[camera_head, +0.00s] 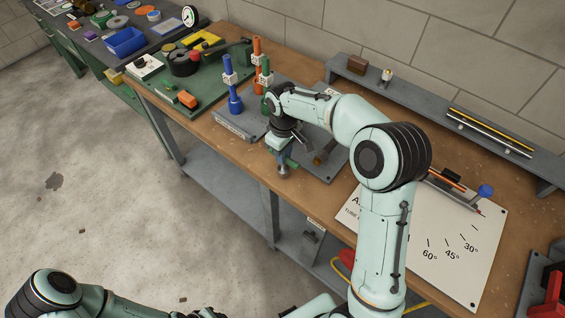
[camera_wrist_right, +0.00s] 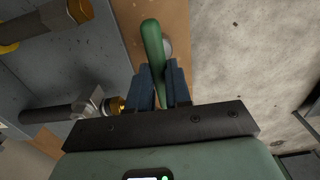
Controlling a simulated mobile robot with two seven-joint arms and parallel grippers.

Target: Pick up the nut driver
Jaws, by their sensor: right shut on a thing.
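My right gripper (camera_head: 284,163) is low over the front edge of the wooden bench, beside a grey plate. In the right wrist view its fingers (camera_wrist_right: 160,85) are shut on a slim green handle (camera_wrist_right: 153,45), which sticks out beyond the fingertips. The held green piece also shows in the head view (camera_head: 292,163). I take it for the nut driver, but its working end is hidden. A blue-handled tool (camera_head: 234,99) and an orange-handled tool (camera_head: 257,50) stand upright in the rack, with another green one partly behind my arm. My left gripper is out of view.
The grey plate (camera_head: 325,168) beside the gripper carries dark cylinders with brass ends (camera_wrist_right: 60,110). A white angle board (camera_head: 420,240) lies to the right. A grey shelf (camera_head: 430,115) runs along the wall.

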